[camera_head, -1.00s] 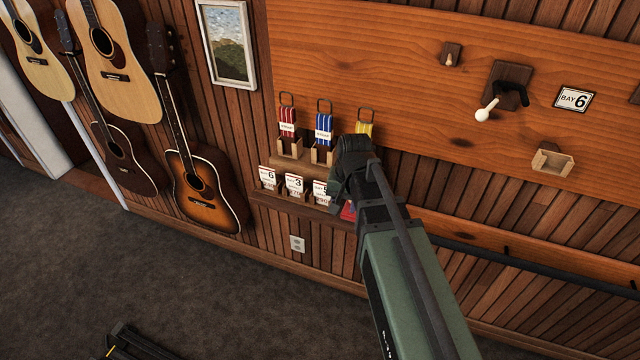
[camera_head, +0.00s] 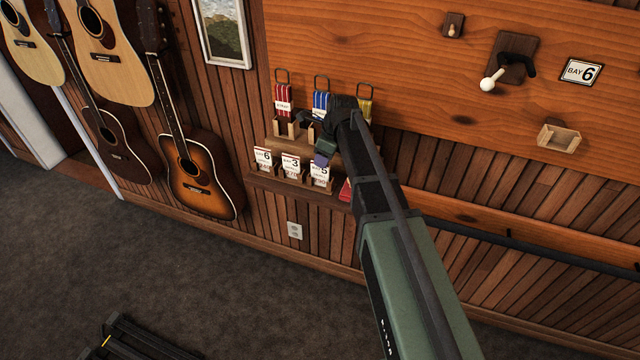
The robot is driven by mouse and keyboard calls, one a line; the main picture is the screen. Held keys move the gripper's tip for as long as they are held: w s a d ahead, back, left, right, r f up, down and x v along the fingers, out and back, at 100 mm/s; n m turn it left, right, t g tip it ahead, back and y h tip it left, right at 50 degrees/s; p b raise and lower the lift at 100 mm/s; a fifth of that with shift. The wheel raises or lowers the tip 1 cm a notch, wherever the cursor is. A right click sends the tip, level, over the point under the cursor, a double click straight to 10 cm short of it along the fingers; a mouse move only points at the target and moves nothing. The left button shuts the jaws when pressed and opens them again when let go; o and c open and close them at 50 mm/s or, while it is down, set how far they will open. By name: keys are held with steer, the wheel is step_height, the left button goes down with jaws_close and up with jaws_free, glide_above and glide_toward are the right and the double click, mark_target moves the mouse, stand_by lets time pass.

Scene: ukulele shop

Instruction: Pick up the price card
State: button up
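Three white price cards with red tops stand in small wooden holders on the lower wall ledge (camera_head: 258,180): a BAY 6 card (camera_head: 263,158), a BAY 3 card (camera_head: 290,165) and a card that seems to read 5 (camera_head: 319,173). My gripper (camera_head: 312,138) is just above and in front of the right-hand card, apart from it. Its dark fingers look spread, one toward the blue strap and one lower with a bluish-purple tip. I see nothing held between them. My arm hides part of the ledge's right end.
Red (camera_head: 283,98), blue (camera_head: 321,102) and yellow (camera_head: 365,107) straps stand in holders on the upper shelf. A red item (camera_head: 346,190) lies at the ledge's right. A BAY 6 sign (camera_head: 581,72), hanger (camera_head: 513,58) and empty wooden holder (camera_head: 558,138) are on the board. Guitars (camera_head: 195,175) hang left.

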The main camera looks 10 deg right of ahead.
steer(key=shift+f, duration=0.1)
steer(key=b, duration=0.5)
glide_above(319, 185)
steer(key=x, duration=0.2)
steer(key=d+x, duration=0.1)
steer(key=x, duration=0.2)
steer(key=shift+s+f, duration=0.15)
steer(key=shift+r+p, duration=0.25)
steer(key=shift+p, duration=0.05)
jaws_close()
